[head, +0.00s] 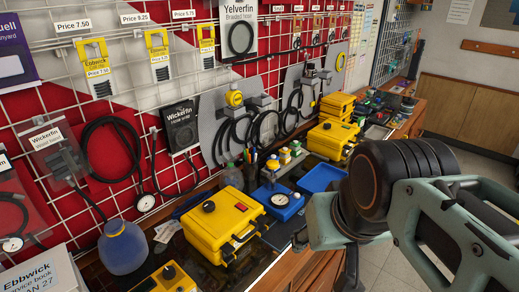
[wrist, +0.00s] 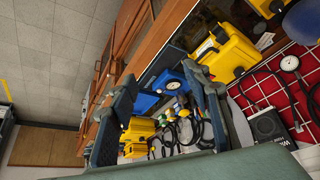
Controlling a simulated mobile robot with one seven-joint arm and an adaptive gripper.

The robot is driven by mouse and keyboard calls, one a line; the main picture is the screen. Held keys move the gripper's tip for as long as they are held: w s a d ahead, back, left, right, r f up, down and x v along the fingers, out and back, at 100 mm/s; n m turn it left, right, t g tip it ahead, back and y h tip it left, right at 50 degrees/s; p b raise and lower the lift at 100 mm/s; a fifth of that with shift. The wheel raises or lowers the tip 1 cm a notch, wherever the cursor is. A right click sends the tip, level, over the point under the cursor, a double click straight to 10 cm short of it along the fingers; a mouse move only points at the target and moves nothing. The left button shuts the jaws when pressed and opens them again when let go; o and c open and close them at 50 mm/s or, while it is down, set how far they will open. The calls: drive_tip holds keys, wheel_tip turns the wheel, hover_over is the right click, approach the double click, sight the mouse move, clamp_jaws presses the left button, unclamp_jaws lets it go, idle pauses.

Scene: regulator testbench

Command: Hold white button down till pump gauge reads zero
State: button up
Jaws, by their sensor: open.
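A blue device with a round white-faced gauge (head: 280,199) sits on the bench in the head view, right of a yellow case. It also shows in the wrist view as a blue box with a pale dial (wrist: 168,78), seen between my fingers. The needle is too small to read, and I cannot make out a white button. My gripper (wrist: 160,76) is open and empty in the wrist view, with its two fingers apart. In the head view my arm fills the right side, and I cannot clearly make out the fingertips there.
A yellow case (head: 222,222) stands left of the blue device, and a blue tray (head: 321,178) lies to its right. More yellow cases (head: 332,138) stand farther along the bench. Hoses and gauges (head: 145,202) hang on the wire grid behind. Open floor lies at right.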

clamp_jaws()
idle(0.3)
idle(1.2)
